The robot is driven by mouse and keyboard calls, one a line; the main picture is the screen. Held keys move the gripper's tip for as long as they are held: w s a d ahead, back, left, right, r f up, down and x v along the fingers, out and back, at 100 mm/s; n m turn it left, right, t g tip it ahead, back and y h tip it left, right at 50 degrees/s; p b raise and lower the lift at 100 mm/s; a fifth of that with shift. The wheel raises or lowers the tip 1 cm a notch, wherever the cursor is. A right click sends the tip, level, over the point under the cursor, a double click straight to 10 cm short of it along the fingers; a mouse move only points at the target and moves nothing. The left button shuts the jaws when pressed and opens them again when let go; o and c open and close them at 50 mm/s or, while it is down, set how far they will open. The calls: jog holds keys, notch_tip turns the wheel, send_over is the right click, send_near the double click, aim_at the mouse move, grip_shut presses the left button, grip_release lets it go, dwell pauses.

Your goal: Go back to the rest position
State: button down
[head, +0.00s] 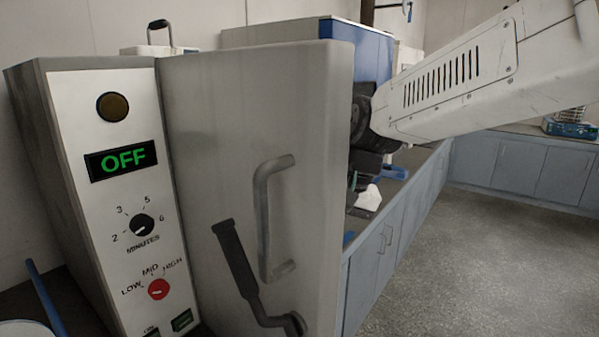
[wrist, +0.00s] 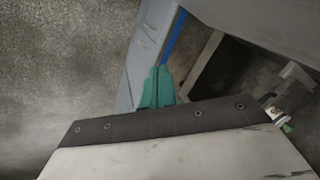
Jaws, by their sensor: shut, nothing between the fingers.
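My gripper (wrist: 158,72) shows in the wrist view as teal fingertips close together, with nothing between them. In the head view my white arm comes in from the upper right, and its wrist is behind the right edge of the grey shaker door (head: 215,130). The door hides most of my gripper there. The sieve shaker (head: 115,240) stands at the left, with a green OFF display (head: 121,160). The door carries a grey handle (head: 263,220) and a black lever (head: 238,265).
A blue-and-white machine (head: 372,55) stands behind the door. Grey-blue cabinets (head: 375,260) run along the wall and across the back right. A blue-edged surface lies close to my fingers in the wrist view. The speckled floor (head: 470,260) at right is clear.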

jog(key=s+d+f+h, duration=0.2)
jog(key=s+d+h, duration=0.1)
jog(key=s+d, duration=1.9)
jog(key=shift+s, duration=0.6)
jog(key=c, duration=2.1)
grip_release()
jog(key=shift+c, duration=0.2)
